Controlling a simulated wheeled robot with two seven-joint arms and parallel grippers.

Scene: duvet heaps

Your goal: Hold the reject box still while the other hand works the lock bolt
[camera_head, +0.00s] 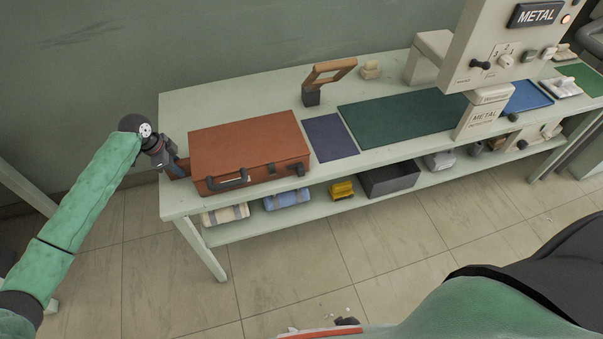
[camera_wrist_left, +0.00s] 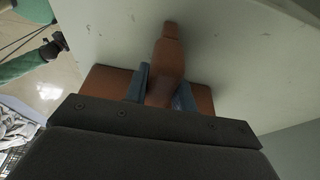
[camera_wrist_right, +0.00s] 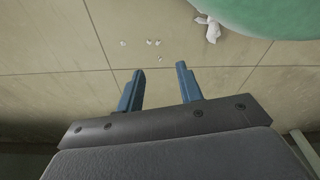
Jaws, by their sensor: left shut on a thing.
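A reddish-brown box (camera_head: 250,147) like a case lies on the left end of the pale green table, with a dark handle (camera_head: 227,180) and a small dark fitting (camera_head: 295,170) on its front. I cannot tell whether that fitting is the lock bolt. My left gripper (camera_head: 177,167) is at the box's left side. In the left wrist view its blue fingers are shut on a brown projecting part (camera_wrist_left: 167,55), and the pale tabletop lies beyond. My right gripper (camera_wrist_right: 160,75) is open and empty above the floor, well away from the box.
The table (camera_head: 275,88) also holds a dark blue mat (camera_head: 330,138), a green mat (camera_head: 395,118), a wooden-handled tool (camera_head: 328,72) and a machine marked METAL (camera_head: 505,45). The lower shelf holds rolled cloths (camera_head: 287,198), a yellow item (camera_head: 341,190) and a dark bin (camera_head: 390,180).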

